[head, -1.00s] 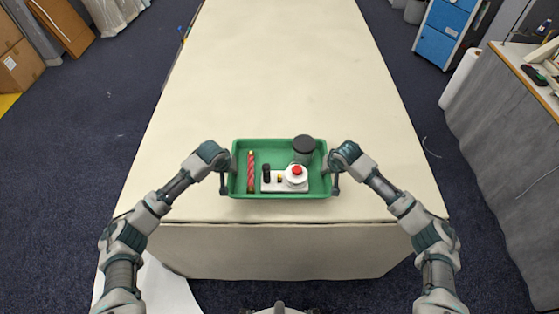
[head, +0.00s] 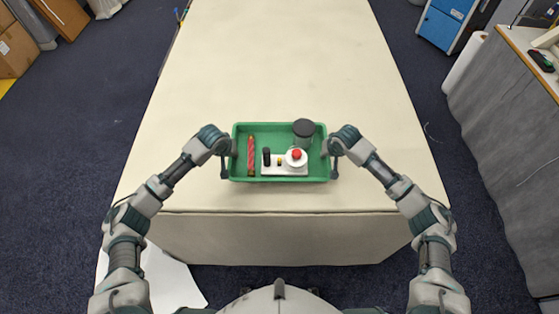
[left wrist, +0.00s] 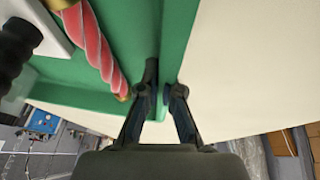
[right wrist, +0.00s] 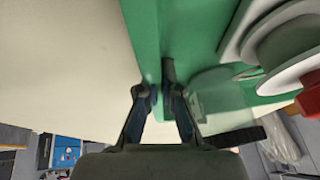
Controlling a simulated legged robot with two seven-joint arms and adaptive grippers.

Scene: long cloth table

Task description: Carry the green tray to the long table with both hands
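The green tray (head: 279,180) is over the near end of the long table (head: 275,70), level as far as I can see. Whether it touches the cloth is unclear. It holds a red twisted rod (head: 251,156), a white base (head: 285,171) with a red button (head: 296,154), and a dark-lidded jar (head: 303,129). My left gripper (left wrist: 162,92) is shut on the tray's left wall, one finger inside and one outside. My right gripper (right wrist: 160,92) is shut the same way on the right wall.
The table is clear beyond the tray. A grey-sided bench (head: 515,135) stands at the right, with a blue cabinet (head: 440,27) behind it. Cardboard boxes (head: 15,48) are at the far left. Dark carpet lies on both sides.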

